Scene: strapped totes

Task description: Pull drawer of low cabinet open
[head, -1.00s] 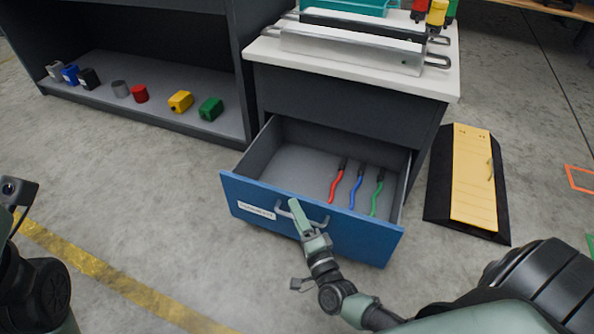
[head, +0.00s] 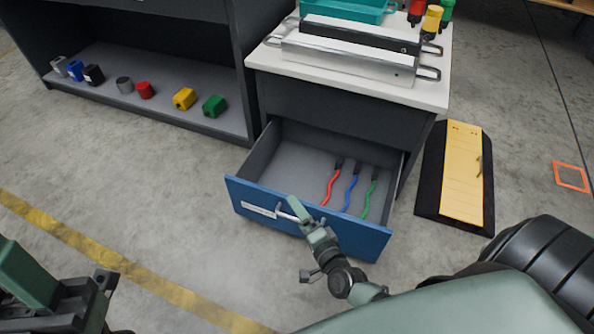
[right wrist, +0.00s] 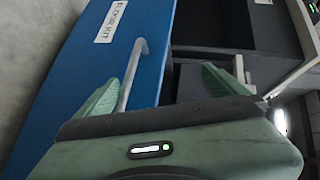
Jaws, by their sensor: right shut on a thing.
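The low cabinet (head: 335,102) is dark with a white top. Its blue-fronted drawer (head: 345,232) stands well open; the front also shows in the right wrist view (right wrist: 85,75). Inside lie a red tool (head: 331,187), a blue tool (head: 351,190) and a green tool (head: 370,196). My right gripper (head: 298,211) is shut on the drawer's bar handle (right wrist: 131,75), which passes between its fingers in the right wrist view. The fingers partly hide the handle in the head view. Part of my left arm shows at the lower left; its jaws cannot be made out.
A dark shelf (head: 165,112) with several small coloured blocks stands left of the cabinet. A black and yellow ramp-like board (head: 463,180) lies on the floor to the right. Bare floor with a yellow line lies in front of the drawer.

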